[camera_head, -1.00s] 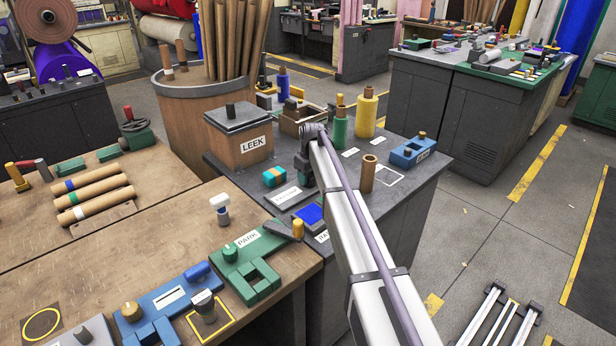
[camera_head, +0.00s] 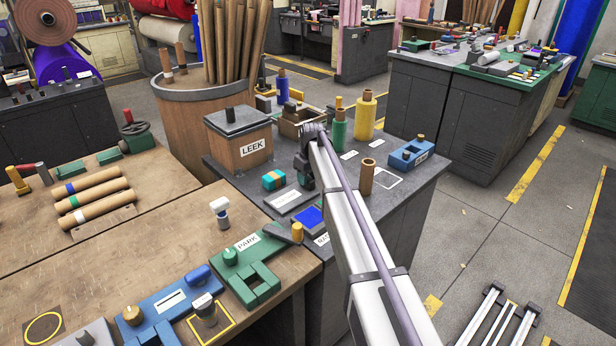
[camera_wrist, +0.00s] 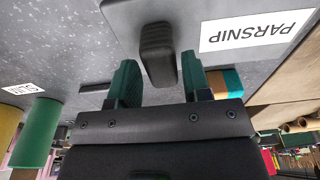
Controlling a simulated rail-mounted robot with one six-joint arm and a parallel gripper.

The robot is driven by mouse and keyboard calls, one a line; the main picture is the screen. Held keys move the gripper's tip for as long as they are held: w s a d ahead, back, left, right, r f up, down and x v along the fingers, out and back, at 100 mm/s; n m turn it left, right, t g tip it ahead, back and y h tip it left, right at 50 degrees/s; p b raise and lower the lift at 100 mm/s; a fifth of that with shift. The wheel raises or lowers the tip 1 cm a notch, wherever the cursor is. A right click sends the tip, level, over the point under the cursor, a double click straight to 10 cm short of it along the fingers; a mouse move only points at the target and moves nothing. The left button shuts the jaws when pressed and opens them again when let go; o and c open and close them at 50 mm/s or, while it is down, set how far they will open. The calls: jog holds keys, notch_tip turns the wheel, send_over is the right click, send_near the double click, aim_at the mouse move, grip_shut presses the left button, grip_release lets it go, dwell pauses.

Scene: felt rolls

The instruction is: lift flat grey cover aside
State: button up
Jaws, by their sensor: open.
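The flat grey cover (camera_head: 283,203) lies on the dark grey bench, with a white label along its edge. In the wrist view the cover (camera_wrist: 185,12) fills the top, with its PARSNIP label upside down and a dark upright knob (camera_wrist: 157,55). My gripper (camera_wrist: 161,80) is open, with its green-padded fingers on either side of the knob and gaps visible. In the head view my gripper (camera_head: 304,172) is over the cover's right end, partly hidden behind my arm, and the knob cannot be made out.
A box labelled LEEK (camera_head: 254,148) with its own knobbed lid stands behind left. A teal and orange block (camera_head: 273,180) sits close to the cover. A green roll (camera_head: 337,130), brown tube (camera_head: 367,177) and blue holder (camera_head: 412,154) stand to the right.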

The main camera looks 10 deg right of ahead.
jog(key=shift+s+a+r+p, duration=0.1)
jog(key=shift+s+r+p, duration=0.1)
jog(key=shift+r+p, duration=0.75)
jog(key=shift+s+a+r+p, duration=0.1)
jog(key=shift+s+r+p, duration=0.1)
jog(key=shift+r+p, duration=0.7)
jog(key=shift+s+a+r+p, duration=0.1)
jog(key=shift+s+r+p, duration=0.1)
jog(key=shift+r+p, duration=0.7)
jog(key=shift+o, duration=0.4)
jog(key=o, duration=0.5)
jog(key=shift+r, duration=0.1)
notch_tip(320, 180, up, 11)
jog(key=s+p, duration=0.1)
jog(key=p, duration=0.9)
jog(key=shift+d+f+p, duration=0.2)
jog(key=shift+d+p, duration=0.1)
jog(key=shift+d, duration=0.1)
